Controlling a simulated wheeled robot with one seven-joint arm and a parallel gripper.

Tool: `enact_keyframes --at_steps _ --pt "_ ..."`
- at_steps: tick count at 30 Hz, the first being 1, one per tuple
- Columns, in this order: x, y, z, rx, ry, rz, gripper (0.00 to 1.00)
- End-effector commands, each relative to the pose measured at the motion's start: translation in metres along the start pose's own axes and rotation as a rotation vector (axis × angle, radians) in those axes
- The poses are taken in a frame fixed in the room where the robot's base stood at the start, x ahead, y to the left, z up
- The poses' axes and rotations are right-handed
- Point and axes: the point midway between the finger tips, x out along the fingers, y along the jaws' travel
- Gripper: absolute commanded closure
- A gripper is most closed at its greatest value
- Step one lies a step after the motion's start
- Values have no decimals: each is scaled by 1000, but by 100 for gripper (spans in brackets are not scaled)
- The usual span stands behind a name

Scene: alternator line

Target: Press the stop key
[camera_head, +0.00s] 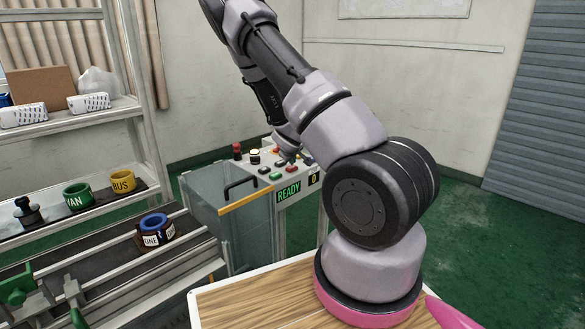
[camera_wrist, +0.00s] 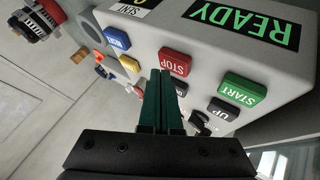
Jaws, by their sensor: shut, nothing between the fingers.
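The stop key (camera_wrist: 175,61) is a red block marked STOP on the pale control panel in the wrist view. My gripper (camera_wrist: 161,74) is shut and empty, its dark green fingers side by side. The fingertips appear at the left edge of the stop key; I cannot tell whether they touch it. In the head view the control panel (camera_head: 301,183) stands beyond my arm, which reaches down to it and hides part of its keys.
Near the stop key are a green START key (camera_wrist: 243,89), a black UP key (camera_wrist: 222,109), a blue key (camera_wrist: 117,38) and a yellow key (camera_wrist: 129,63). A display (camera_wrist: 243,24) reads READY. A clear guard with a black handle (camera_head: 241,187) stands left of the panel.

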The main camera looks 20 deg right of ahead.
Motion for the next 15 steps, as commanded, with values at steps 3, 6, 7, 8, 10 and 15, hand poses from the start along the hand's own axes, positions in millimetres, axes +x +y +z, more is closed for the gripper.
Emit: enact_keyframes --at_steps 3,6,7,8,10,15 --pt "-2 1 -1 0 0 0 100" --pt "-1 1 -1 0 0 0 100" --pt "-1 1 -1 0 0 0 100" --pt "-1 1 -1 0 0 0 100" --pt "-2 2 -2 1 1 0 100" --pt "-13 10 -10 3 2 1 100"
